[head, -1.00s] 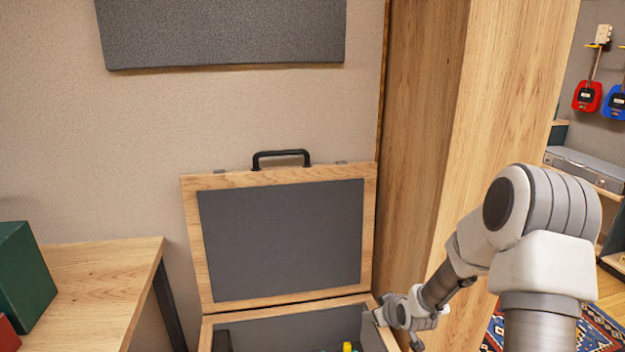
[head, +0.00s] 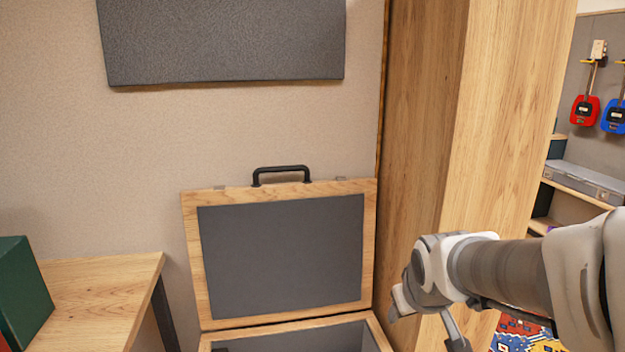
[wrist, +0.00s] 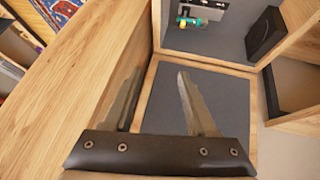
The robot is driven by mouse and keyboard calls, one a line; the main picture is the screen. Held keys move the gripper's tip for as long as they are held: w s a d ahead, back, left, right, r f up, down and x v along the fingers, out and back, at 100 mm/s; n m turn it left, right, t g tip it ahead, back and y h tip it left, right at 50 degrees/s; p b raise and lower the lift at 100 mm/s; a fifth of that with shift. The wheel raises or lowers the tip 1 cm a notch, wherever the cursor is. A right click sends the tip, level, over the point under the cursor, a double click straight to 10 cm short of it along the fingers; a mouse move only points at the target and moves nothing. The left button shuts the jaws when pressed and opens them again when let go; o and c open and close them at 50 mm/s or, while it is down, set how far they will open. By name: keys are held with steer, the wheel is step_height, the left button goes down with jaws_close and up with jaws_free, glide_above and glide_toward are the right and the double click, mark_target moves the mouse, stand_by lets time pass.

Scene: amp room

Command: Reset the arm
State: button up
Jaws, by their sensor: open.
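My gripper (wrist: 158,72) is open in the wrist view, its two fingers apart with nothing between them. In the head view my arm reaches in from the right, and its wrist end is beside the right edge of an open wooden case (head: 290,325). The case's grey-lined lid (head: 283,255) stands raised against the wall, with a black handle (head: 281,172) on top. In the wrist view the lid's grey panel (wrist: 165,95) lies behind the fingers, which look clear of it.
A wooden post (head: 500,130) stands close to my arm. A wooden table (head: 95,290) with a green box (head: 22,290) is at left. In the wrist view the case holds a small yellow and teal item (wrist: 190,22) and a black block (wrist: 265,35). Guitars (head: 586,108) hang far right.

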steer(key=s+a+r+m+g+y, duration=0.1)
steer(key=s+r, duration=0.1)
steer(key=s, duration=0.6)
steer(key=s+a+r+m, duration=0.1)
steer(key=s+r, duration=0.2)
steer(key=s, duration=0.5)
step_height(320, 180, up, 20)
steer(key=p, duration=2)
steer(key=shift+a+p, duration=0.2)
steer(key=shift+p, duration=0.15)
